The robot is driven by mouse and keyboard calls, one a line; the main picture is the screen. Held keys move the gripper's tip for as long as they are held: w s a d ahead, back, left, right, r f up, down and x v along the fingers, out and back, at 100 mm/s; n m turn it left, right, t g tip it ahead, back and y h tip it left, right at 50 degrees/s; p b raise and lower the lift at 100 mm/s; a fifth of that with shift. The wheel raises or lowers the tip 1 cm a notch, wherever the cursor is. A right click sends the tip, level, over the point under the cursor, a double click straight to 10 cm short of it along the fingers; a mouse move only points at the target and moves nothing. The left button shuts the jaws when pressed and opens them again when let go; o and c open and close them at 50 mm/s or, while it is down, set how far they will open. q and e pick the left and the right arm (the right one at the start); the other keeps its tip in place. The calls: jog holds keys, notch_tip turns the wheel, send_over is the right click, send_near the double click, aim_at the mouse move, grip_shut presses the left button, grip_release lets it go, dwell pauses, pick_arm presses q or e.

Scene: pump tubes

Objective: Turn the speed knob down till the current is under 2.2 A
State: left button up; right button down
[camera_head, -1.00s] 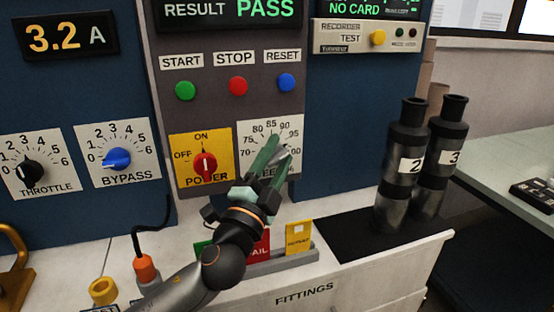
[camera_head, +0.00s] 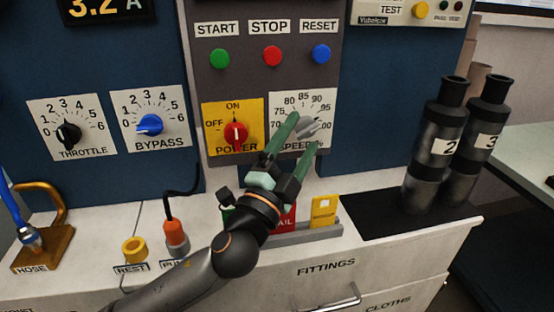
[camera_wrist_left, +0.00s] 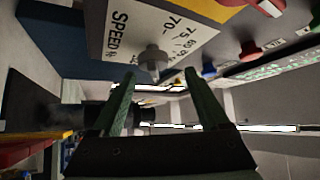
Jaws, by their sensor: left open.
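The grey speed knob (camera_head: 308,127) sits on the white SPEED dial plate (camera_head: 290,104), right of the red power knob (camera_head: 235,134). My left gripper (camera_head: 303,134) is open in front of it, with its green fingers spread. In the left wrist view the speed knob (camera_wrist_left: 152,60) shows just past the tips of the open gripper (camera_wrist_left: 159,74), in line with the gap; I cannot tell whether a finger touches it. The knob's pointer reading is unclear. The current display (camera_head: 92,8) is cut off at the top and reads 3.2 A. My right gripper is not in view.
Left are the throttle knob (camera_head: 68,134) and bypass knob (camera_head: 149,124). Start (camera_head: 219,58), stop (camera_head: 272,55) and reset (camera_head: 321,54) buttons sit above. A card tray (camera_head: 318,234) lies below the gripper. Black bottles 2 (camera_head: 437,150) and 3 (camera_head: 482,145) stand right.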

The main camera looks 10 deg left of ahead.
pick_arm(q)
jog(key=s+a, duration=0.3)
jog(key=s, duration=0.5)
jog(key=shift+s+a, duration=0.35)
jog(key=shift+s, duration=0.05)
